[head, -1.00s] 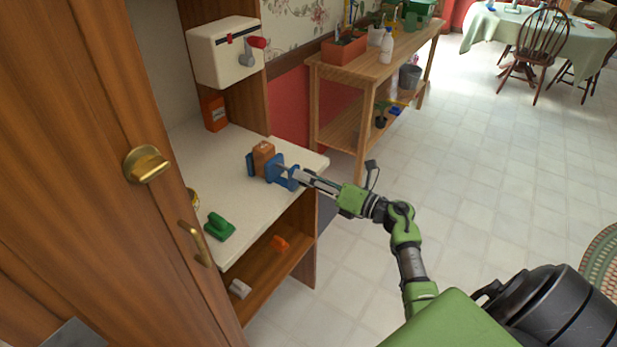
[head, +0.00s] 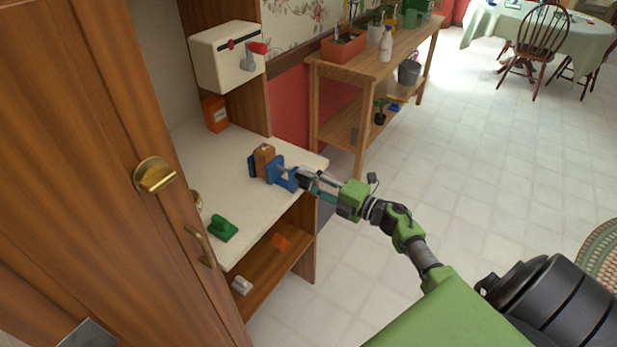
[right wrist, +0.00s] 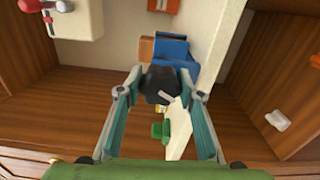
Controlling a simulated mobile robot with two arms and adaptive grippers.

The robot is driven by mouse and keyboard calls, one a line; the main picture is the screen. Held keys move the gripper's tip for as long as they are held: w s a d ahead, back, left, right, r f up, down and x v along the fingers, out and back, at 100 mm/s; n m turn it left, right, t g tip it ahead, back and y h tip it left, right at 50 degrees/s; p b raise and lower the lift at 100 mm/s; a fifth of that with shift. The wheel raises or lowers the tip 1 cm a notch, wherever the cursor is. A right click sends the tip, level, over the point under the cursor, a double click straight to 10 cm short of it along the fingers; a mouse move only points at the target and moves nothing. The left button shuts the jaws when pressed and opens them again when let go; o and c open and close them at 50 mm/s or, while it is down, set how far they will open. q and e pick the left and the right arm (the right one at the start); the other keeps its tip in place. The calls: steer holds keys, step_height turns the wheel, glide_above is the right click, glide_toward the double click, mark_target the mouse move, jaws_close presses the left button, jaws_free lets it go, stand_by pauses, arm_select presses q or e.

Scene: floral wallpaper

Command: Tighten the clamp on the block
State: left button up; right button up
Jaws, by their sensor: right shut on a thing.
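A brown block (head: 264,156) stands on the pale worktop near its right end. A blue clamp (head: 283,176) sits around the block, its frame on both sides of it. In the right wrist view the blue clamp (right wrist: 172,52) and part of the brown block (right wrist: 146,48) show beyond the fingers. My right gripper (head: 304,179) is at the clamp's screw end, shut on its dark knob (right wrist: 160,83), which sits between the two fingertips. The fingers hide part of the screw in the head view. My left gripper is not in view.
A green tool (head: 222,229) lies on the worktop. An orange box (head: 215,113) stands at the back below a cream box with a red-knobbed crank (head: 226,53). A wooden cabinet door (head: 80,130) fills the left. Open floor (head: 480,190) lies right.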

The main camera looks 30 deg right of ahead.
steer(key=shift+m, duration=0.6)
steer(key=o, duration=1.1)
steer(key=v, duration=1.2)
